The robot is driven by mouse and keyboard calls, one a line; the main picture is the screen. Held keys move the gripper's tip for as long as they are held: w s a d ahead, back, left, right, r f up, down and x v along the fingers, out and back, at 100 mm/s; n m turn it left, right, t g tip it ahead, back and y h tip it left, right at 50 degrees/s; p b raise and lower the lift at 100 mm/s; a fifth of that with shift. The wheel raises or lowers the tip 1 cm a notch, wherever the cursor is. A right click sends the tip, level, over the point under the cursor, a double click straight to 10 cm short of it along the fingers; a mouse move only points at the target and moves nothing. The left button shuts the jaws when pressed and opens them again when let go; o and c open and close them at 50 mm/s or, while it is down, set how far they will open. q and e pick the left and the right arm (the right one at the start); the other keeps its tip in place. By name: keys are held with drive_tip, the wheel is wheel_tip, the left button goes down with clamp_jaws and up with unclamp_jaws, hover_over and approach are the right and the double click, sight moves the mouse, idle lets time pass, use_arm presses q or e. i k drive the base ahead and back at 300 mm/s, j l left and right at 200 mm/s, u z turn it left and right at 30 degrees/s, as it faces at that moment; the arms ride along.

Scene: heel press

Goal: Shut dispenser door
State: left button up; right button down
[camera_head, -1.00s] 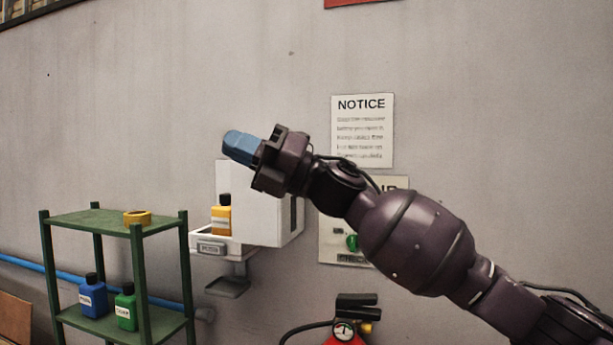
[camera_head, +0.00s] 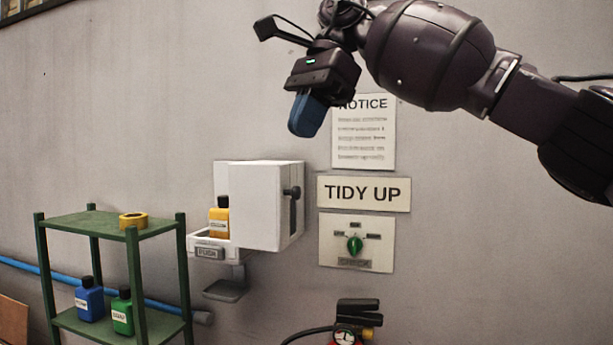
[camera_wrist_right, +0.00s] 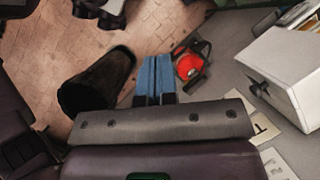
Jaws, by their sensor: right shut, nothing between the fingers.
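The white dispenser (camera_head: 256,205) is mounted on the wall left of the signs. Its left part is open, and a yellow bottle (camera_head: 220,222) stands there above a ledge labelled PUSH (camera_head: 209,253). A black knob (camera_head: 291,192) sits on its right side above a dark slot. The dispenser also shows at the upper right of the right wrist view (camera_wrist_right: 288,72). My right gripper (camera_head: 305,115) is above and right of the dispenser, apart from it. Its blue fingers are shut, empty and point down; they also show in the right wrist view (camera_wrist_right: 155,75). My left gripper is not in view.
A green shelf (camera_head: 100,222) with a yellow ring, a blue bottle and a green bottle stands at left. A TIDY UP sign (camera_head: 364,193) and a green dial panel (camera_head: 355,243) are right of the dispenser. A fire extinguisher (camera_head: 346,337) is below. A black bin (camera_wrist_right: 95,85) shows in the wrist view.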

sight(266, 197)
drive_tip(key=i, duration=0.9)
